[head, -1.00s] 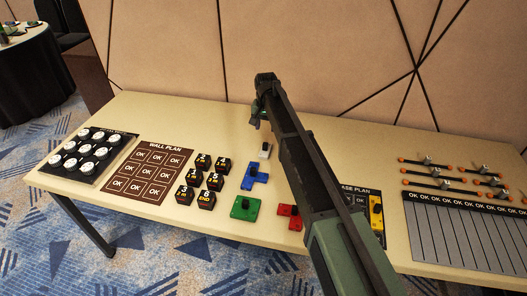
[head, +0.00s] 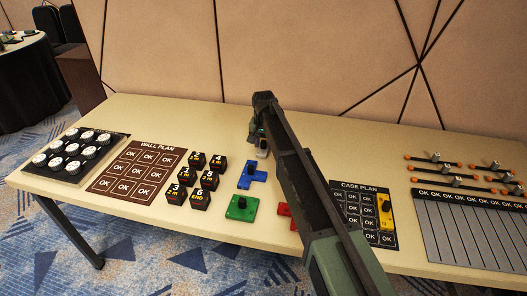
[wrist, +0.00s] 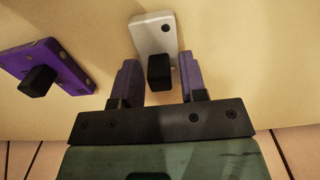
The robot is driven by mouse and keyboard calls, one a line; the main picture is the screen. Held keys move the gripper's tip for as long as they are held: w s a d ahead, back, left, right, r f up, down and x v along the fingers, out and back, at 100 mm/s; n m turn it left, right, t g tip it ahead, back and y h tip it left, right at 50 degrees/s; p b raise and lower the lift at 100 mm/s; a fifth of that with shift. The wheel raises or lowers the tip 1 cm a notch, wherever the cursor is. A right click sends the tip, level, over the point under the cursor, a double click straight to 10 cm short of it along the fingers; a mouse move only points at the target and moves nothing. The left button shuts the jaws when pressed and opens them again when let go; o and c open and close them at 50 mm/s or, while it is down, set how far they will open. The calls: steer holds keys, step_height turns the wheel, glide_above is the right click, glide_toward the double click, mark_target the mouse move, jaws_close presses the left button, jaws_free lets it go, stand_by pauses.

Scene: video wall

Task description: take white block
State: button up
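The white block (wrist: 154,33) lies on the table in the wrist view, with a dark knob (wrist: 159,72) standing on it. My gripper (wrist: 158,62) is open, with one purple-grey finger on each side of the knob. I see a gap on both sides, so the fingers do not appear to grip it. In the head view my gripper (head: 257,134) hangs low at the white block (head: 263,153) and hides part of it.
A purple block (wrist: 50,66) with a dark knob lies to the left in the wrist view. Blue (head: 250,176) and green (head: 241,208) blocks lie nearer the front; a red block (head: 284,212) is partly behind my arm. The case plan board (head: 366,208) holds a yellow block (head: 386,212).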

jaws_close()
steer(key=shift+r, duration=0.1)
